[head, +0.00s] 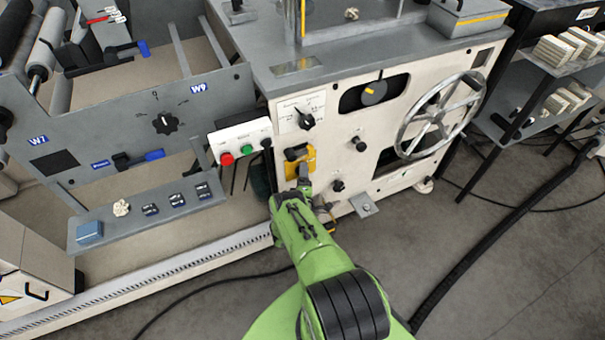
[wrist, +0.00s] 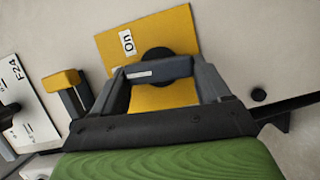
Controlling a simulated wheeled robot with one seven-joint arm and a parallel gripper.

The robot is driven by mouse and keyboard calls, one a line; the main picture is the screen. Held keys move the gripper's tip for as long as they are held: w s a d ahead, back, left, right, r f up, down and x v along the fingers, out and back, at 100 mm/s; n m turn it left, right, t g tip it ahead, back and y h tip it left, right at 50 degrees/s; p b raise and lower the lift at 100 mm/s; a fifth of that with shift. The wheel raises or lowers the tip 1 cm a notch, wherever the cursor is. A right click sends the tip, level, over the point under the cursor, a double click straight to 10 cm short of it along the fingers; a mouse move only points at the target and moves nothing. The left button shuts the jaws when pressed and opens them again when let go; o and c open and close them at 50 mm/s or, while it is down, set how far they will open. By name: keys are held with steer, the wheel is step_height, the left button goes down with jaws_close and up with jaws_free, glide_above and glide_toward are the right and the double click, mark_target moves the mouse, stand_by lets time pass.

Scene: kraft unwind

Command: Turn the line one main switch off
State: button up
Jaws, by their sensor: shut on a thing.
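A main switch with a yellow plate (head: 311,161) is on the cream machine front. The wrist view shows this yellow plate (wrist: 184,30) tilted in the picture, with an "On" label and a round black hub (wrist: 158,55). A dark handle bar (wrist: 165,69) crosses in front of the hub. My gripper (wrist: 160,78) is at the plate, its fingers at the two ends of the bar and shut on it. In the head view my gripper (head: 303,182) reaches the plate from below and hides its lower part. Whether this switch belongs to line one cannot be read.
A button box (head: 240,142) with red and green buttons is left of the switch. A selector dial (head: 304,119) is above it and a black knob (head: 359,144) to its right. A large handwheel (head: 440,115) stands out further right. The wrist view shows a yellow-topped grey part (wrist: 68,88) beside my gripper.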

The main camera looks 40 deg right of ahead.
steer(key=shift+n, duration=0.6)
steer(key=shift+r+t, duration=0.1)
steer(key=shift+t, duration=0.2)
steer(key=shift+c, duration=0.4)
steer(key=shift+w, duration=0.1)
steer(key=o, duration=1.1)
steer(key=shift+c, duration=0.2)
steer(key=shift+f, duration=0.25)
